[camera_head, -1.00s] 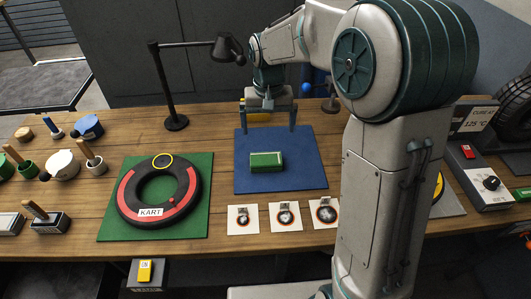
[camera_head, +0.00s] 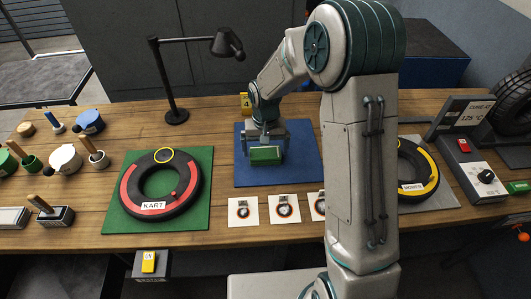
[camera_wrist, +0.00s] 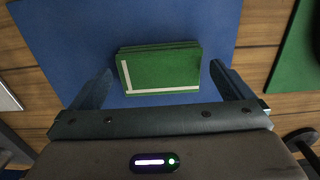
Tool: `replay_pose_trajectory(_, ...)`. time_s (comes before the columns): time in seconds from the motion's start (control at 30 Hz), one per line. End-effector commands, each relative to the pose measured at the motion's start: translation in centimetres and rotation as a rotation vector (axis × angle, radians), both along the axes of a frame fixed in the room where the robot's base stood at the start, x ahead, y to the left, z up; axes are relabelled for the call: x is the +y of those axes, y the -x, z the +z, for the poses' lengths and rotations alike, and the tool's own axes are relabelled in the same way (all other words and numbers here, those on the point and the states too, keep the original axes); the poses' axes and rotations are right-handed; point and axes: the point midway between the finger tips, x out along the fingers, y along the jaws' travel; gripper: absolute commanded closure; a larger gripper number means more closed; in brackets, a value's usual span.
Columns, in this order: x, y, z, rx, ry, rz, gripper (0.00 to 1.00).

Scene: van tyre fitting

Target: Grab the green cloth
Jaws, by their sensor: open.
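The green cloth (camera_head: 265,154) is a folded block with a pale stripe along two edges. It lies on the blue mat (camera_head: 300,172) in the middle of the table. In the wrist view the cloth (camera_wrist: 162,70) sits between and slightly ahead of my two fingers. My gripper (camera_head: 265,152) is low over the cloth, one finger on each side. In the wrist view my gripper (camera_wrist: 163,82) is open, with a gap between each finger and the cloth. Whether the fingertips touch the mat cannot be told.
A KART tyre (camera_head: 128,190) lies on a green mat (camera_head: 200,205) to the left. A black lamp (camera_head: 176,80) stands behind it. Picture cards (camera_head: 243,212) lie in front of the blue mat. A MOWER tyre (camera_head: 430,165) and a heater box (camera_head: 475,178) are at the right.

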Motion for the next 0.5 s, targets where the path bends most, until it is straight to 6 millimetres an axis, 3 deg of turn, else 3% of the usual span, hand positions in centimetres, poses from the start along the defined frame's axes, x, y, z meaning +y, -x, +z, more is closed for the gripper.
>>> replay_pose_trajectory(0.17, 0.0, 0.0, -1.6, 0.0, 0.0, 0.001, 0.0)
replay_pose_trajectory(0.4, 0.0, 0.0, -1.8, -0.002, 0.0, 0.001, 0.0)
replay_pose_trajectory(0.5, 0.0, 0.0, -1.8, -0.001, 0.0, 0.001, 0.25)
